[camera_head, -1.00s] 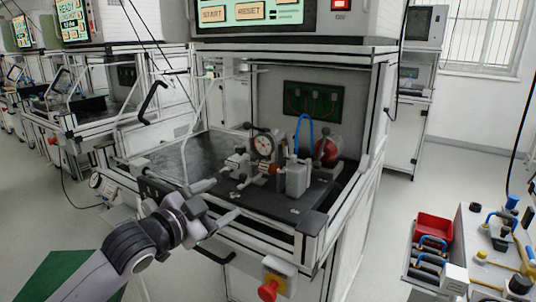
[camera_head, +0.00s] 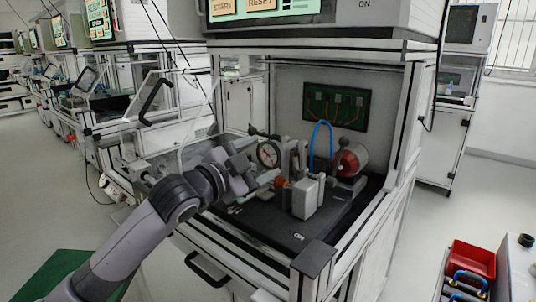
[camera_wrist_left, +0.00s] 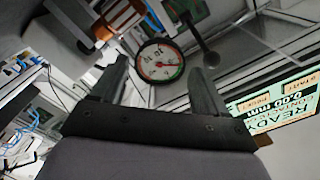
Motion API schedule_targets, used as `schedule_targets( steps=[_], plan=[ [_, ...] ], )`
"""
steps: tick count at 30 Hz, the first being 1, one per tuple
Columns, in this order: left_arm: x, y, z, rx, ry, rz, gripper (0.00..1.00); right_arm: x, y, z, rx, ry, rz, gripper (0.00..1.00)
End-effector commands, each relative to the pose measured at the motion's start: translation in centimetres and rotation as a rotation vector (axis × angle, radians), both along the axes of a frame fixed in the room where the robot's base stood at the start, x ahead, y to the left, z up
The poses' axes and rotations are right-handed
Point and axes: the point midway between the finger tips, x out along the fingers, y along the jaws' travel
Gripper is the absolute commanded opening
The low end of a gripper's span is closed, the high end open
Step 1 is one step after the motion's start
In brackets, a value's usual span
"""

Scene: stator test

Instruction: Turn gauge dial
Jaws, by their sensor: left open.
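The gauge dial (camera_head: 268,155) is round with a white face and dark rim. It stands upright on the fixture inside the open test cabinet. In the left wrist view the dial (camera_wrist_left: 160,63) shows beyond and between my two fingers, with its red needle and a green and red band. My left gripper (camera_head: 258,187) is inside the cabinet front, just in front of and below the dial. Its fingers (camera_wrist_left: 159,78) are open and hold nothing. I cannot tell whether they touch the dial; a gap shows on both sides of it. My right gripper is not in view.
A grey block (camera_head: 307,197), a blue hose (camera_head: 318,140) and a red round part (camera_head: 346,163) stand right of the dial. The black base plate (camera_head: 270,222) has bare room in front. A rod with a dark ball (camera_wrist_left: 211,58) is near one finger.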

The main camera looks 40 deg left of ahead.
Motion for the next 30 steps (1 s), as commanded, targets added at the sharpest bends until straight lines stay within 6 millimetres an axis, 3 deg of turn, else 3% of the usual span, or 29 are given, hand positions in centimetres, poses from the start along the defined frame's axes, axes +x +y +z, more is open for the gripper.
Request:
schedule_targets(
  steps=[9, 20, 21, 24, 30],
  plan=[
    [2.8, -0.2, 0.0, -0.001, 0.0, 0.0, 0.74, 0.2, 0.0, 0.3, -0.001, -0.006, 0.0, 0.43],
    [3.1, -0.3, 0.0, 0.0, 0.001, -0.001, 0.74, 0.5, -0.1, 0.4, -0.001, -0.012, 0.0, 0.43],
    [3.1, -0.3, 0.0, 0.0, 0.001, -0.001, 0.61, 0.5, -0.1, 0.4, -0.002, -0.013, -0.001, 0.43],
    [3.1, -0.3, 0.0, 0.0, 0.001, -0.001, 0.35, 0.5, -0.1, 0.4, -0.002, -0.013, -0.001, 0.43],
    [3.1, -0.3, 0.0, -0.008, 0.001, -0.001, 0.35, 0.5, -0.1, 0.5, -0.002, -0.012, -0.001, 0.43]
  ],
)
